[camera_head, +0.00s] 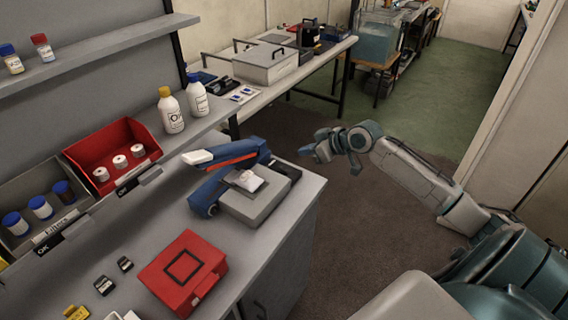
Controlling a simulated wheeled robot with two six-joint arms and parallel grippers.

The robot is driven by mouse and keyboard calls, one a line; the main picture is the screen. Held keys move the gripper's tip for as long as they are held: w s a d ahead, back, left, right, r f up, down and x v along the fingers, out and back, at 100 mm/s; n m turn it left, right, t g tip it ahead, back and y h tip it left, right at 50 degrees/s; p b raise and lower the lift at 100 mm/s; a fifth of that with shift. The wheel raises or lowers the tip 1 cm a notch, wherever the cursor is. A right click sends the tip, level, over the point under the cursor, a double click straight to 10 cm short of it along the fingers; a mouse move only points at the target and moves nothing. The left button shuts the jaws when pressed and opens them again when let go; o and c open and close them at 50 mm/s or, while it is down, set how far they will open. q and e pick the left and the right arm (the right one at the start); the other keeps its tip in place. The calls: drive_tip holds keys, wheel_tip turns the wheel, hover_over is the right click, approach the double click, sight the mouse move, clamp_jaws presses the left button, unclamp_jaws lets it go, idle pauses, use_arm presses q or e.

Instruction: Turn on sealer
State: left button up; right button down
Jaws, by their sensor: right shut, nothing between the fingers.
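The sealer (256,206) stands at the right end of the grey workbench. It has a grey base and a blue arm with an orange-red stripe and a white handle tip, raised above the base. A small white item lies on top of its base. Its switch cannot be made out. My right gripper (314,151) is shut and empty, held out beyond the bench's right edge, to the right of the sealer and apart from it. My left gripper is not in view.
A red case (209,250) lies on the bench front. A red bin (88,150) with white rolls and a grey bin (22,178) with blue-capped bottles stand behind. Two bottles (171,122) stand near the shelf. Floor right of the bench is clear.

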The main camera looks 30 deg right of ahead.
drive_tip(key=p, duration=0.3)
hover_over(283, 169)
drive_tip(key=s, duration=0.2)
drive_tip(key=f, duration=0.4)
drive_tip(key=shift+w+d+f, duration=0.2)
drive_tip(key=shift+f, duration=0.1)
drive_tip(key=f, duration=0.1)
drive_tip(key=f+p, duration=0.1)
drive_tip(key=f, duration=0.1)
drive_tip(key=shift+w+a+f, duration=0.15)
drive_tip(key=shift+w+f, duration=0.1)
drive_tip(key=shift+w, duration=0.15)
drive_tip(key=shift+f, duration=0.6)
drive_tip(key=shift+f, duration=0.1)
drive_tip(key=shift+w+f+b, duration=0.2)
drive_tip(key=shift+f+b, duration=0.2)
drive_tip(key=shift+b, duration=0.3)
drive_tip(key=shift+r, duration=0.25)
drive_tip(key=shift+w+a, duration=0.15)
drive_tip(key=shift+w, duration=0.05)
